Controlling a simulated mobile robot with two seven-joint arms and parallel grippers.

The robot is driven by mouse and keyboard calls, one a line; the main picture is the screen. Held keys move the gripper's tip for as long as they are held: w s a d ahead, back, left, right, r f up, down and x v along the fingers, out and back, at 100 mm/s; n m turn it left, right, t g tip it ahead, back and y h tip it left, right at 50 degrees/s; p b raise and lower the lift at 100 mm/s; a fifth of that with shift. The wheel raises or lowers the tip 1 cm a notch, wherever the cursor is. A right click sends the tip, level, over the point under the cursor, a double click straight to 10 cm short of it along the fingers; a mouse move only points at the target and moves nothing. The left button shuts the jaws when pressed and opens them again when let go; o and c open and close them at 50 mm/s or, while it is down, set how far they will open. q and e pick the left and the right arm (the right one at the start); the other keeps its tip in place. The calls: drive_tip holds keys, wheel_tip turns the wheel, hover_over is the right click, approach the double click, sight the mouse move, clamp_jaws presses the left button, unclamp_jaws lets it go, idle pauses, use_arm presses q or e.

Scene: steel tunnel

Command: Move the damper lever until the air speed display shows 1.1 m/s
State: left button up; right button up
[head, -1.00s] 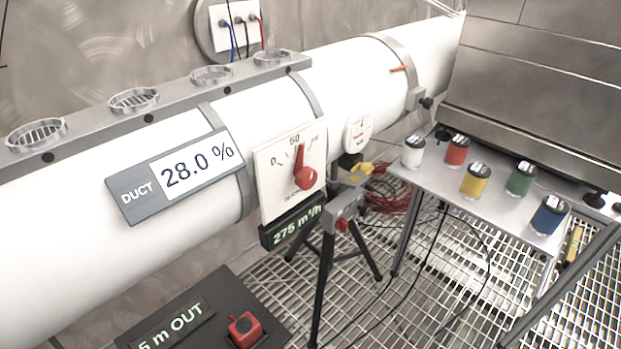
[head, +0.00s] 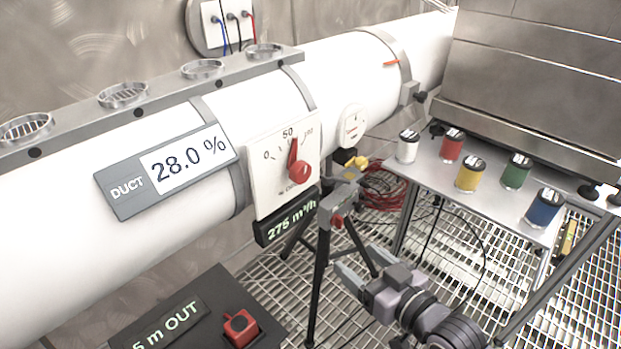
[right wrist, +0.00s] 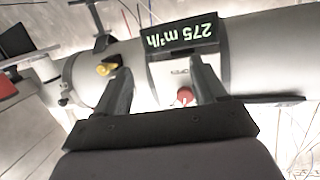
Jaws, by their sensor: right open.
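The damper lever, a red pointer with a round red knob (head: 299,172), sits on a white dial plate (head: 262,180) on the duct; it points just right of the 50 mark. The knob also shows in the right wrist view (right wrist: 184,96). A display below the dial (head: 286,222) reads 275 m³/h; no display reading in m/s is visible. My right gripper (head: 347,262) is open and empty, below and to the right of the dial, apart from the knob. In the right wrist view its fingers (right wrist: 160,70) are spread. My left gripper is not in view.
A grey DUCT panel (head: 168,170) reads 28.0 %. A tripod (head: 322,250) stands close to my right gripper. A shelf (head: 425,172) holds several coloured jars at right. A black box (head: 190,315) with a red switch is at lower left. A small round gauge (head: 352,126) is beyond the dial.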

sight(304, 174)
drive_tip(key=w+a+r+n+y, duration=0.2)
drive_tip(key=w+r, duration=0.1)
drive_tip(key=r, duration=0.3)
drive_tip(key=w+a+r+n+y, duration=0.2)
drive_tip(key=r, duration=0.4)
drive_tip(key=shift+x, duration=3.5)
drive_tip(key=shift+c, duration=0.4)
